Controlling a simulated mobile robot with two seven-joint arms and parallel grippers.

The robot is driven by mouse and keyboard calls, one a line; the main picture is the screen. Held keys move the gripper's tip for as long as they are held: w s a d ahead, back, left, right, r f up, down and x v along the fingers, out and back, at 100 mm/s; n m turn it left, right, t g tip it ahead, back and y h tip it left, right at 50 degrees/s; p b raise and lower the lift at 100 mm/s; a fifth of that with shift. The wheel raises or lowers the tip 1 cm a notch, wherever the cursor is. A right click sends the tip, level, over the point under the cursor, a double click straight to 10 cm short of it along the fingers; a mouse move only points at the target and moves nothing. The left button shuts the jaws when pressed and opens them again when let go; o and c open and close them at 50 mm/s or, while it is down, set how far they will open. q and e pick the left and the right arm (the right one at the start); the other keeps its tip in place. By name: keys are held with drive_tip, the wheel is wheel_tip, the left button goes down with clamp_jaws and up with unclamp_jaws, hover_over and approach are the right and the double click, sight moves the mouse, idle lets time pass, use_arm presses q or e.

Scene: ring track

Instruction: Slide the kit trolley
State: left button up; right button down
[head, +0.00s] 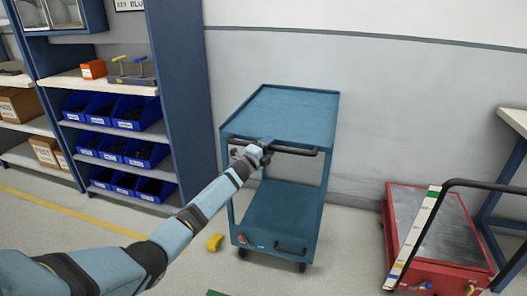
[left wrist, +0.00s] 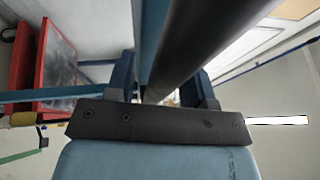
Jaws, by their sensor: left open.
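The kit trolley (head: 283,112) is a blue two-shelf cart standing against the grey wall in the head view. Its black push handle (head: 297,152) runs along the near edge of the top shelf. My left gripper (head: 265,145) is at the left part of this handle, jaws open. In the left wrist view, the dark handle bar (left wrist: 205,45) runs between the two fingers (left wrist: 165,92) of the left gripper. Whether the fingers touch the bar cannot be told. My right gripper is not in view.
A low red cart (head: 436,222) with a black handle stands to the right, beside a table (head: 515,120). A shelf rack (head: 180,90) with blue bins stands left. A yellow object (head: 214,242) lies on the floor left of the trolley. Some floor is free in front.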

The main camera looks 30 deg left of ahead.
use_arm(q)
drive_tip(key=shift+s+f, duration=0.1)
drive_tip(key=shift+s, duration=0.3)
drive_tip(key=p+v, duration=0.2)
drive_tip(key=v, duration=1.1)
drive_tip(key=shift+p, duration=0.3)
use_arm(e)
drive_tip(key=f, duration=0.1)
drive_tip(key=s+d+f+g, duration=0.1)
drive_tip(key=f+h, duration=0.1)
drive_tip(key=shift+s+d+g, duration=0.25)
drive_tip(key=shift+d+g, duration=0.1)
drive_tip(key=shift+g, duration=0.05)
use_arm(q)
drive_tip(key=shift+w+a, duration=0.1)
